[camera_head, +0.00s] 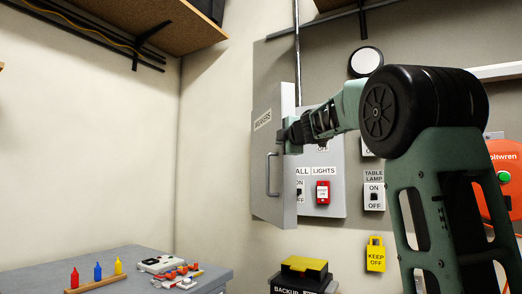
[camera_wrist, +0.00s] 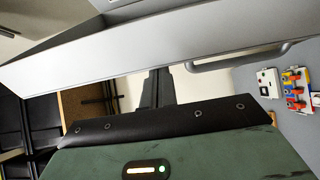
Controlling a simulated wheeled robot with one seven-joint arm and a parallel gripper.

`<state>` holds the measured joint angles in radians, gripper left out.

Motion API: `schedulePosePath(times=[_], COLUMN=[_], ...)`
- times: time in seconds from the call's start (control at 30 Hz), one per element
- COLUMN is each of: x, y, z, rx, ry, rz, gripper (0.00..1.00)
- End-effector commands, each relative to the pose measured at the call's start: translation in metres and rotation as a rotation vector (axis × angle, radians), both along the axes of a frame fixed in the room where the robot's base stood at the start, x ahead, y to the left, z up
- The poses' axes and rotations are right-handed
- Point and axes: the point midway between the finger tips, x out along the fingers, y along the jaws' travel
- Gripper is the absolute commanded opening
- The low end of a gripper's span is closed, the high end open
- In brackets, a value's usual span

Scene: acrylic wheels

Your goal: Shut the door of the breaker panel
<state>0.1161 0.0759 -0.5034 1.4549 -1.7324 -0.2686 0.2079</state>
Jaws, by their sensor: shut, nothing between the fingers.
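The breaker panel (camera_head: 335,150) is a light grey box on the back wall, with switches and a "LIGHTS" label showing inside. Its door (camera_head: 263,150) stands open on the left, with a "BREAKERS" label and a bar handle (camera_head: 270,175) on its outer face. My gripper (camera_head: 290,136) is shut and empty at the door's right edge, above handle height. In the wrist view the door (camera_wrist: 100,62) crosses as a grey band, and the dark fingers of my gripper (camera_wrist: 157,80) reach its edge, apart from the handle (camera_wrist: 240,58). I cannot tell whether they touch.
A table lamp switch (camera_head: 374,196) and a yellow "KEEP OFF" tag (camera_head: 376,254) are right of the panel. An orange reel (camera_head: 505,175) is at far right. A grey table (camera_head: 215,270) with small coloured items stands below left. A black and yellow box (camera_head: 303,272) sits below.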

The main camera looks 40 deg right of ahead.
Motion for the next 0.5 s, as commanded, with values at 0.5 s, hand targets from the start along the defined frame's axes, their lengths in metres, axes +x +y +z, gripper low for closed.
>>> schedulePosePath(times=[0.5], x=[-0.052], y=[-0.132], z=[0.008], rx=[-0.001], ry=[0.006], rz=[0.187], gripper=[0.0])
